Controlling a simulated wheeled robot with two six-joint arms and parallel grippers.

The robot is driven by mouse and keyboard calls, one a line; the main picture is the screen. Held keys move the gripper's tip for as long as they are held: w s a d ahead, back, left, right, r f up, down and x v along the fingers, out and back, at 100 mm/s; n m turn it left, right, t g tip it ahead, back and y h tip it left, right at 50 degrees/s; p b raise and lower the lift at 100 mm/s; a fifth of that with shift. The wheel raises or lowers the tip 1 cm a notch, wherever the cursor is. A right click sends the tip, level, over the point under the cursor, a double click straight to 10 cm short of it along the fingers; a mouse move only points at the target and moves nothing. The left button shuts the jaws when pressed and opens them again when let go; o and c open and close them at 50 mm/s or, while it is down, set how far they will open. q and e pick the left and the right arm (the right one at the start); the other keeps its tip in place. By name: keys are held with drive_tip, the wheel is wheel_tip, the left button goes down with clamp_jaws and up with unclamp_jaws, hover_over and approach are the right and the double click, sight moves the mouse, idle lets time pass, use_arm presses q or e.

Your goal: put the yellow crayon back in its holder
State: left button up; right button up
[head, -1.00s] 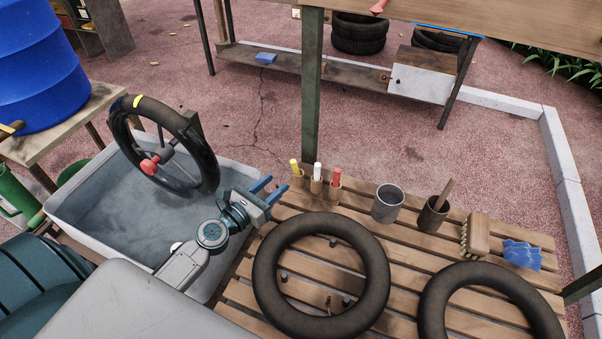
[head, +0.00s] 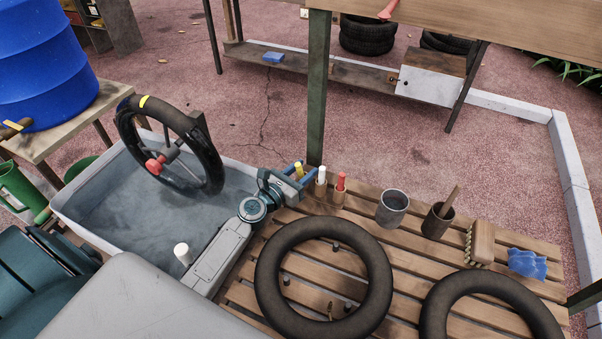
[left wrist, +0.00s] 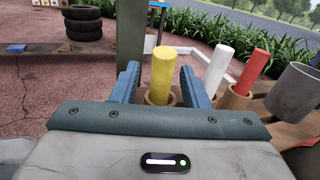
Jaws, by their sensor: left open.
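The yellow crayon (left wrist: 164,75) stands upright in a round wooden holder (left wrist: 152,97) in the left wrist view. In the head view the crayon's yellow top (head: 298,169) shows at the left end of the crayon row. My left gripper (head: 302,174) is open, with its blue fingers on either side of the crayon; in the left wrist view the fingers (left wrist: 158,80) stand apart from it with small gaps. The lower part of the holder is hidden behind the gripper. My right gripper is not in view.
A white crayon (head: 320,176) and a red crayon (head: 340,182) stand in holders just right. A grey metal cup (head: 391,208), a brown pot (head: 437,220), a brush (head: 480,243) and inner tubes (head: 375,255) occupy the slatted table. A green post (head: 317,100) stands close behind.

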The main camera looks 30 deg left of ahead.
use_arm(q)
drive_tip(key=shift+w+d, duration=0.15)
drive_tip(key=shift+w, duration=0.45)
drive_tip(key=shift+s, duration=0.1)
drive_tip(key=c, duration=0.7)
clamp_jaws()
drive_tip(key=shift+w+d+r+m+g+h+p, duration=0.15)
drive_tip(key=shift+r+m+g+p, duration=0.2)
drive_tip(key=shift+r+p, duration=1.1)
drive_tip(key=shift+w+d+r+m+g+h+p, duration=0.1)
drive_tip(key=shift+r+m+g+p, duration=0.3)
drive_tip(key=shift+p, duration=1.85)
drive_tip(key=shift+w+d+r+m+g+h+p, duration=0.15)
drive_tip(key=shift+r+g+p, duration=0.3)
drive_tip(key=shift+r+p, duration=1.05)
